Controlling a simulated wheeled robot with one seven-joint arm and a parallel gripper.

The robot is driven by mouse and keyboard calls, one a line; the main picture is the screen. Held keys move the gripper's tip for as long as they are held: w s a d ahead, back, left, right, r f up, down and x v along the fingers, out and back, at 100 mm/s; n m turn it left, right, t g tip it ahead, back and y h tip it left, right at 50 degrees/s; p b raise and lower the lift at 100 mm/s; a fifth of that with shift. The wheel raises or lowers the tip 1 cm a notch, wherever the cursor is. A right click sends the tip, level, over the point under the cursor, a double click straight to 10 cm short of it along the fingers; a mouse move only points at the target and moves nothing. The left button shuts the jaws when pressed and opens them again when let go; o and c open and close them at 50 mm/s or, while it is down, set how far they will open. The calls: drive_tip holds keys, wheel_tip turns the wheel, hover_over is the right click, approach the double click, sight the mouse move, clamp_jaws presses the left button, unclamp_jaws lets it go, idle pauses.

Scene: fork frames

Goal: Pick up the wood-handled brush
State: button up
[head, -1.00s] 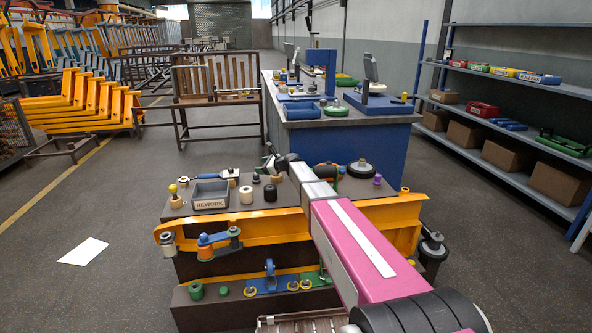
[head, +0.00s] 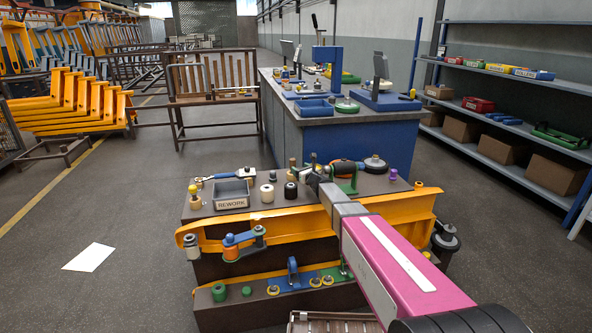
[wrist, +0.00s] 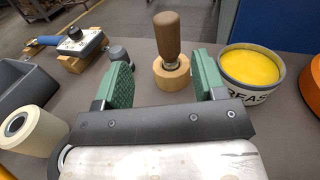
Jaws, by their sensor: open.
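The brush with a brown wooden handle (wrist: 167,36) stands upright in the wrist view, with a metal collar and a round light-wood base (wrist: 172,74). In the head view it is a small brown shape (head: 293,168) at the back of the bench top. My gripper (wrist: 162,66) is open, with green pads on both fingers. The brush stands ahead of the gap between the fingers, with nothing held. In the head view my gripper (head: 312,168) is just right of the brush, small and partly lost among other parts.
A tub of yellow grease (wrist: 250,70) stands close to the right finger. A dark knob (wrist: 120,55) is near the left finger. A cream roll (wrist: 30,130) and a blue-handled tool (wrist: 75,40) lie left. The grey REWORK bin (head: 232,193) is on the bench.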

sight(291, 161)
drive_tip(key=shift+w+d+f+m, duration=0.1)
drive_tip(key=shift+w+f+m, duration=0.1)
drive_tip(key=shift+m, duration=0.1)
drive_tip(key=shift+w, duration=0.2)
drive_tip(key=x, duration=1)
drive_tip(key=shift+w+f, duration=0.15)
drive_tip(key=shift+w, duration=0.1)
drive_tip(key=shift+c, duration=0.3)
drive_tip(key=c, duration=1)
